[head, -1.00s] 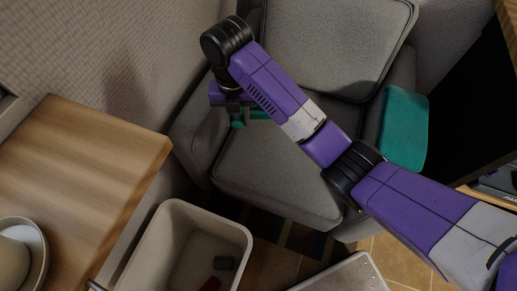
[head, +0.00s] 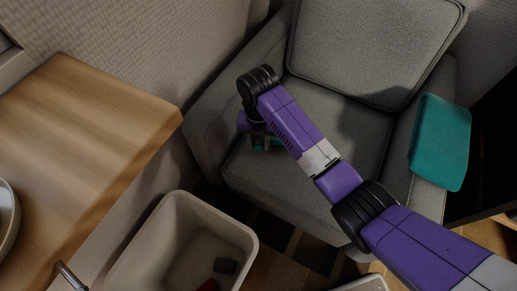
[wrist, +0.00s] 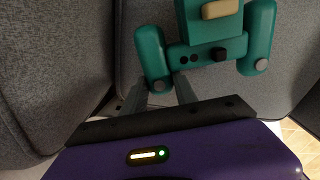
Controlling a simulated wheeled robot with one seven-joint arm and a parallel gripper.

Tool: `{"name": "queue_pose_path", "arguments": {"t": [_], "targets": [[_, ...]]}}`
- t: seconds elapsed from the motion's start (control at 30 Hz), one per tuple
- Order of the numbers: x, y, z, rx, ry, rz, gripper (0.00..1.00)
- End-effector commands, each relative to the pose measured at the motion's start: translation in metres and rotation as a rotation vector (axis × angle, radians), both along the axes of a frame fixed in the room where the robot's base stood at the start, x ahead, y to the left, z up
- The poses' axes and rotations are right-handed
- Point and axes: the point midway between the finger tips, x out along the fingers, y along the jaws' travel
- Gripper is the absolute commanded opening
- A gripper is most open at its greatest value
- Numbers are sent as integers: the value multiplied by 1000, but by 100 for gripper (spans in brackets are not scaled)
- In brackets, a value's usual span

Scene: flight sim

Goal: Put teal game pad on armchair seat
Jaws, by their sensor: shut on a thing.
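The teal game pad (wrist: 208,45) fills the upper middle of the wrist view, held at the fingertips of my gripper (wrist: 170,92). My gripper is shut on it. In the head view my gripper (head: 258,138) is over the left part of the grey armchair seat (head: 250,172), and only a small teal bit of the game pad (head: 270,145) shows below my wrist. My arm hides the rest. I cannot tell whether the pad touches the seat.
A teal cloth (head: 440,142) hangs over the armchair's right armrest. A wooden table (head: 85,140) is at left, and a beige bin (head: 180,245) with small items stands in front of the chair. The seat's middle looks free of objects.

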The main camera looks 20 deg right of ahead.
Motion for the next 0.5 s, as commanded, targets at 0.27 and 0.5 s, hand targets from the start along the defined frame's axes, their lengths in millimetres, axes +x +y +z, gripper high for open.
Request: {"name": "queue_pose_path", "arguments": {"t": [0.27,0.5], "targets": [[-1,0,-39,-1,1,1,0],[0,0,-39,0,-1,1,0]]}}
